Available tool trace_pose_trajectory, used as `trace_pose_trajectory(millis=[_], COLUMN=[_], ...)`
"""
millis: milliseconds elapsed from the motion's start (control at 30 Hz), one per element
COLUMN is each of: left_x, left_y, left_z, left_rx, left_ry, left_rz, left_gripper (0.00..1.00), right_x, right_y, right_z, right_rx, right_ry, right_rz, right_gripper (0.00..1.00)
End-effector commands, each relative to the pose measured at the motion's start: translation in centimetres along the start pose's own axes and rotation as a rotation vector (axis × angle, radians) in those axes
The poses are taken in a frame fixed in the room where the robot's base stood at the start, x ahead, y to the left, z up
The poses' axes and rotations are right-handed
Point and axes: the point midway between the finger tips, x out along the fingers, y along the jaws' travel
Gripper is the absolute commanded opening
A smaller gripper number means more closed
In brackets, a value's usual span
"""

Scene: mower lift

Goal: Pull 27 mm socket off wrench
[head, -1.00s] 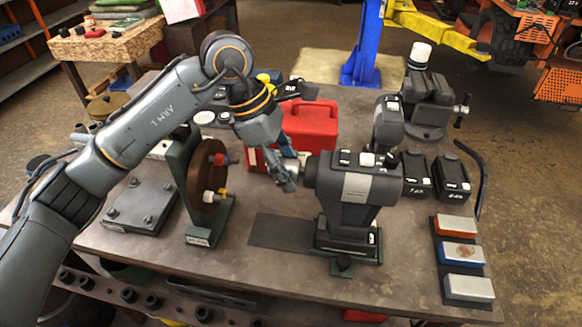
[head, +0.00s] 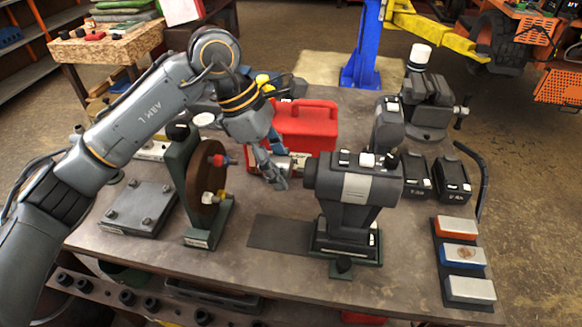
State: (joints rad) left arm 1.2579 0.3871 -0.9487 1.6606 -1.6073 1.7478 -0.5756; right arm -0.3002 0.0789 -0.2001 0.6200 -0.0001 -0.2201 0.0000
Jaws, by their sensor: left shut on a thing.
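The wrench (head: 357,187) is a bulky grey power tool standing upright on a dark green stand, its nose pointing left. My left gripper (head: 277,172) is left of the nose, in front of the red case, with a visible gap to the nose. It is shut on a small grey piece, which I take for the 27 mm socket (head: 284,165). The fingers hide most of it. No socket shows on the wrench's nose. My right gripper is not in view.
A red case (head: 310,120) stands behind the gripper. A brown disc on a green stand (head: 181,180) is at left. A vise (head: 428,105), black batteries (head: 452,178) and a block tray (head: 462,262) are at right. A dark mat (head: 280,233) lies clear in front.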

Motion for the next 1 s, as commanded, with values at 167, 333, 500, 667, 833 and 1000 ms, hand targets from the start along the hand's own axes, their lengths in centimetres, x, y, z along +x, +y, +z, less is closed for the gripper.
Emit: trace_pose_trajectory(millis=[167,333,500,667,833,1000], left_x=[-1.6,-2.9,-4.1,-5.3,-6.6,-7.6], left_y=[0.0,0.0,0.0,0.0,0.0,0.0], left_z=[0.7,1.2,1.8,2.3,2.8,3.3], left_rx=[0.0,0.0,-0.001,0.0,0.0,0.001], left_ry=[0.0,-0.001,0.0,0.0,0.0,-0.001], left_rz=[0.002,0.002,0.001,0.001,0.001,0.001], left_gripper=[0.0,0.0,0.0,0.0,0.0,0.0], right_x=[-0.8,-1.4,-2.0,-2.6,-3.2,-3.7], right_y=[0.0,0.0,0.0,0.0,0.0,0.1], right_z=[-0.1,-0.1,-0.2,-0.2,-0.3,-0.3], right_rx=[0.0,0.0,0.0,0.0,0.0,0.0], right_ry=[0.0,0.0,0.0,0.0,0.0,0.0], right_rz=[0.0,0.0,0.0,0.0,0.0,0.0], right_gripper=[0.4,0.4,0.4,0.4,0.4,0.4])
